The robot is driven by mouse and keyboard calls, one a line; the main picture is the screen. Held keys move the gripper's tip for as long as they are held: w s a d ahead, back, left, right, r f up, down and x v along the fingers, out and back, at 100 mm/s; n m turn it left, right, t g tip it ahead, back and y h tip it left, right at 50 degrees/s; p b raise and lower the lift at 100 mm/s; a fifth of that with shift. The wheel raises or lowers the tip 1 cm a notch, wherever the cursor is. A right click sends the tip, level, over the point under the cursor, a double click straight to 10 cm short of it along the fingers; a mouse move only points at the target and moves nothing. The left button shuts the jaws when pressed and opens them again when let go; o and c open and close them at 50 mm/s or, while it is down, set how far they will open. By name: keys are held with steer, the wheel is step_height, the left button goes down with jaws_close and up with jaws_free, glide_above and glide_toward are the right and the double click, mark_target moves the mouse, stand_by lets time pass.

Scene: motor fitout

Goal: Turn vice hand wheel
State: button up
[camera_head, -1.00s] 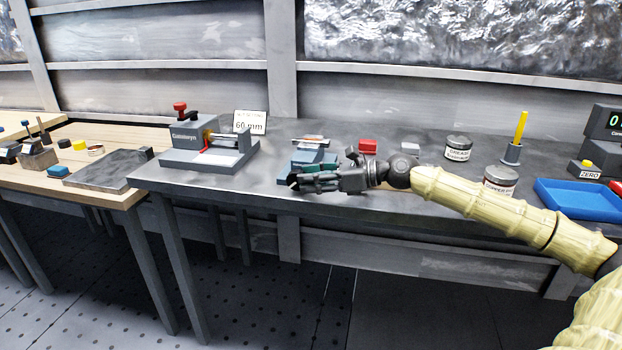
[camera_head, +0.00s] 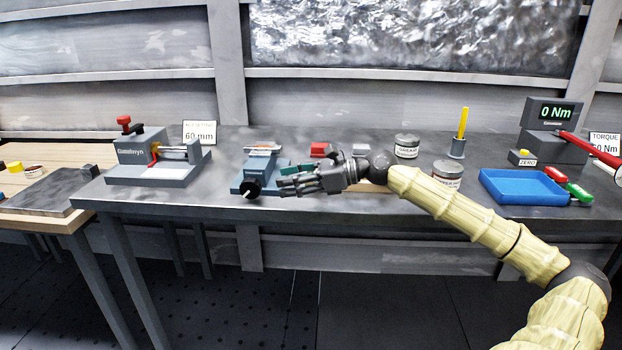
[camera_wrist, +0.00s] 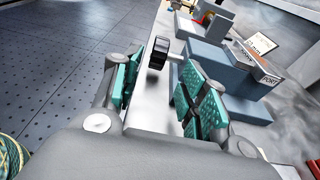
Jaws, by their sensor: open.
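The blue vice (camera_head: 247,172) stands near the front edge of the metal bench. Its black hand wheel (camera_head: 251,187) faces the front edge. My gripper (camera_head: 279,185) is open and empty, just right of the wheel, with its fingers pointing left towards it. In the wrist view the black hand wheel (camera_wrist: 158,53) sits on a short shaft off the blue vice body (camera_wrist: 205,62). It lies just beyond my open teal-padded fingers (camera_wrist: 162,78), roughly in line with the gap between them. No contact is visible.
A grey measuring fixture (camera_head: 150,160) with a red knob stands left of the vice. A red block (camera_head: 320,150), jars (camera_head: 407,146), a blue tray (camera_head: 522,187) and a torque display (camera_head: 552,125) stand to the right. The bench between fixture and vice is clear.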

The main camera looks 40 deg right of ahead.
steer(key=shift+v, duration=2.7)
